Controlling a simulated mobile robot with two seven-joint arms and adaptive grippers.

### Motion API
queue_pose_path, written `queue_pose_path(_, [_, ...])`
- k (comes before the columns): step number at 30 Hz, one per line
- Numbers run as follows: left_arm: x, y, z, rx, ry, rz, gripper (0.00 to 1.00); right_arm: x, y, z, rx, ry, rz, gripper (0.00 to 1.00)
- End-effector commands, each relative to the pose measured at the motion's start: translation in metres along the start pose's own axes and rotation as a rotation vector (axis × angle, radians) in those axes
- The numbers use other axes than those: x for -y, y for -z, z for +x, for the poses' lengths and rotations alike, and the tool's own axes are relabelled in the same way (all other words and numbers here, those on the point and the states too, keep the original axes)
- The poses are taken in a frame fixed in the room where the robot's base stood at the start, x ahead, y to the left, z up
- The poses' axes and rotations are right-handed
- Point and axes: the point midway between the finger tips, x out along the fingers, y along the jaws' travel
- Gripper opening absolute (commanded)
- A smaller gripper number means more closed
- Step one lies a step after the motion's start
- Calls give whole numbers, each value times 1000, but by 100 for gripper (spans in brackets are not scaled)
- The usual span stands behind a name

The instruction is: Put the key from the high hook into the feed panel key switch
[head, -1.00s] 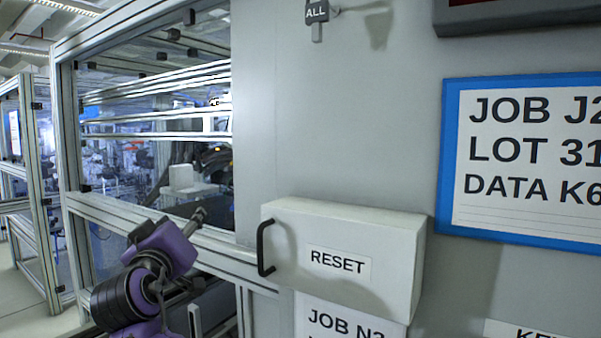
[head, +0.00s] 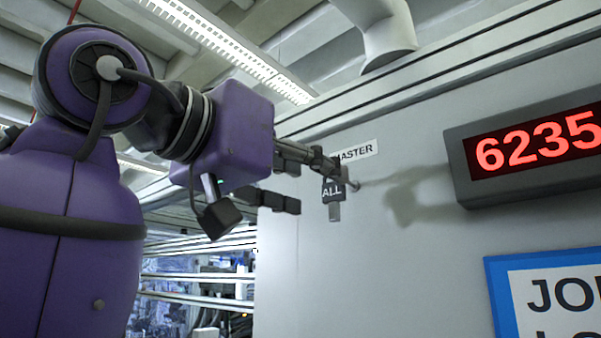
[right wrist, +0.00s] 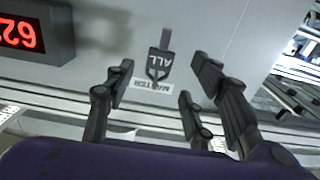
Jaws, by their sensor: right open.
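The key (head: 334,191), with a dark tag reading ALL and a metal part below, hangs from a hook (head: 353,185) on the grey wall, under a MASTER label (head: 359,151). My right gripper (head: 312,184) is open in the head view, with its fingers beside the key; the upper finger partly overlaps its top. In the right wrist view the picture is upside down; the key (right wrist: 160,63) shows ahead, between the spread fingers of the gripper (right wrist: 163,70), with nothing held. Contact cannot be told. The feed panel key switch and my left gripper are out of view.
A red number display (head: 535,148) juts from the wall to the right of the key. A blue-framed job sheet (head: 497,290) is below it. Window rails (head: 200,245) show at the lower left. The wall between key and display is bare.

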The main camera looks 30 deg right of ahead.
Motion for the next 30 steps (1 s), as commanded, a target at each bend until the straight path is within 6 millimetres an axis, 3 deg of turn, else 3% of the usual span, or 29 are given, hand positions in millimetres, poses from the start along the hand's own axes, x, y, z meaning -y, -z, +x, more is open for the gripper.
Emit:
queue_pose_path(10, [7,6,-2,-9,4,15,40,-2,1,48,-1,-2,2,50])
queue_pose_path(22, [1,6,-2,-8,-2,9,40,-1,1,56,-2,0,2,50])
queue_pose_path(30, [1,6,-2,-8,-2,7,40,0,1,56,-2,0,2,15])
